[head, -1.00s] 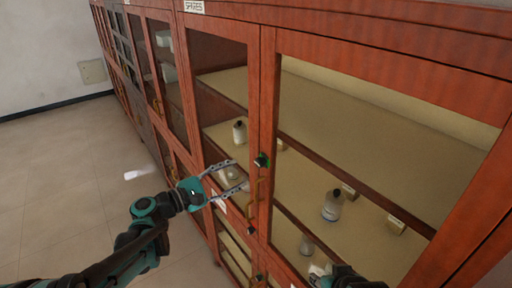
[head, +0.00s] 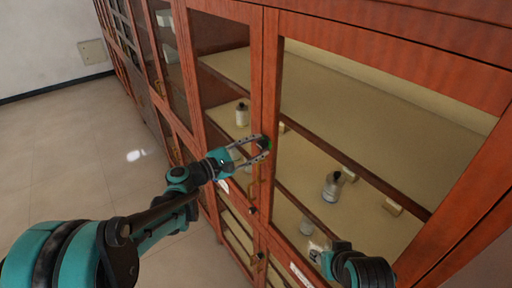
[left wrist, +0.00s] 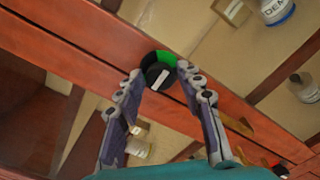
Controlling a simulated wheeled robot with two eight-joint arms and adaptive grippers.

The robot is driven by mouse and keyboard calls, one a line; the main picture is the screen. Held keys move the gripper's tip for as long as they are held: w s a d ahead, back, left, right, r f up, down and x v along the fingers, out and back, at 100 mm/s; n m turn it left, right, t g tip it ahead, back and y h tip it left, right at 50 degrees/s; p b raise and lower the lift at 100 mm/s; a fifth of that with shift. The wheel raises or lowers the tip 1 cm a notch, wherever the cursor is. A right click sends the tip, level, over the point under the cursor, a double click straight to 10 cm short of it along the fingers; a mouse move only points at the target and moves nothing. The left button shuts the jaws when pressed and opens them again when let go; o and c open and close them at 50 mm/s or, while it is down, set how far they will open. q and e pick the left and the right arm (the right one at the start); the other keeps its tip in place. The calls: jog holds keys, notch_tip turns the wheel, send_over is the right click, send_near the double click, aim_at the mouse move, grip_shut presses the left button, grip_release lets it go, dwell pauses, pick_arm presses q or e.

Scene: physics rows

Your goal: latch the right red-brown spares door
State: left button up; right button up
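The right red-brown door (head: 270,90) has a large glass pane and looks flush with its frame. Its round dark latch knob (head: 265,144) sits by the seam with the left door (head: 256,75). In the left wrist view the knob (left wrist: 158,76) shows a white bar and a green patch at its upper edge. My left gripper (head: 263,147) is open, its fingertips on either side of the knob; I cannot tell if they touch it. It also shows in the left wrist view (left wrist: 160,78). My right arm (head: 345,258) shows low; its fingers are unclear.
A brass handle (head: 253,184) stands below the knob, near my left fingers. Bottles (head: 333,187) and small boxes (head: 392,207) stand on shelves behind the glass. More cabinet doors run off to the back left. The floor (head: 75,150) at left is clear.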

pick_arm(q)
grip_shut()
jog(key=shift+m, duration=0.3)
jog(key=shift+f+m+b, duration=0.15)
jog(key=shift+m+b, duration=0.65)
jog(key=shift+b, duration=0.05)
jog(key=m+b, duration=0.1)
jog(key=m, duration=0.1)
jog(key=shift+m, duration=0.4)
jog(key=m+b, duration=0.3)
jog(key=m, duration=0.3)
jog(key=m+b, duration=0.1)
jog(key=m, duration=0.2)
jog(key=shift+s+m, duration=0.1)
jog(key=shift+m, duration=0.3)
jog(key=shift+m+b, duration=0.5)
jog(key=shift+m, duration=1)
